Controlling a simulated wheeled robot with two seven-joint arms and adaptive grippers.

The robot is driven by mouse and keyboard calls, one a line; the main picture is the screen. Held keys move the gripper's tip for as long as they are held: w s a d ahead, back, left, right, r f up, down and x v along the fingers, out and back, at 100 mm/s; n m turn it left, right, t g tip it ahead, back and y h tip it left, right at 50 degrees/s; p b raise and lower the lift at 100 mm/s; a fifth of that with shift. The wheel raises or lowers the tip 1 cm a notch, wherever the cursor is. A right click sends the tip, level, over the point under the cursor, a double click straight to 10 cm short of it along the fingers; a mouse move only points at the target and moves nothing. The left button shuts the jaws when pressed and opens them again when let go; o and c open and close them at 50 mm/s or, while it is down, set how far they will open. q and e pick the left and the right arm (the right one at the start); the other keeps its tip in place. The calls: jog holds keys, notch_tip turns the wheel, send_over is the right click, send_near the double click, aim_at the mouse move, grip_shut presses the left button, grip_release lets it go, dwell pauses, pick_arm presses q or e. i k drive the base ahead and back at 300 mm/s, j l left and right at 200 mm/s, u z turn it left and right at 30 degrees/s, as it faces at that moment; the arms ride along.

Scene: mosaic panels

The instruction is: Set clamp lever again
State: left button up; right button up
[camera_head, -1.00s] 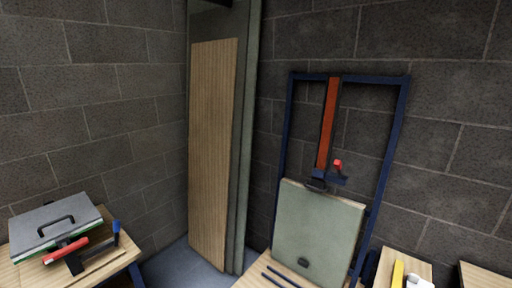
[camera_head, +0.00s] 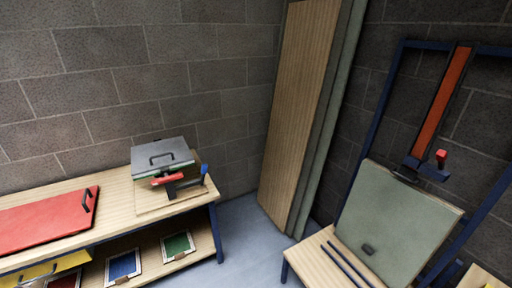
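A clamp with a red handle (camera_head: 441,157) and blue body sits on an orange-red vertical bar (camera_head: 443,98) of a blue frame (camera_head: 378,115) at the right. It is at the top edge of a grey-green panel (camera_head: 394,219) that leans on the frame. A second clamp with a red lever (camera_head: 168,179) and a blue-tipped part (camera_head: 204,169) is at the front of a grey plate with a black handle (camera_head: 163,160) on the left bench. Neither of my grippers is in view. I cannot tell whether either clamp is set.
A red board (camera_head: 45,220) with a black handle lies on the wooden bench (camera_head: 112,190). Its lower shelf holds a blue panel (camera_head: 123,266) and a green panel (camera_head: 178,246). Tall boards (camera_head: 298,100) stand in the corner. Grey floor (camera_head: 245,235) is clear between the benches.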

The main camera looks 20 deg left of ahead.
aim_at(204, 167)
jog(key=j+u, duration=0.15)
jog(key=u, duration=1.05)
jog(key=k+l+u, duration=0.15)
jog(key=u, duration=0.3)
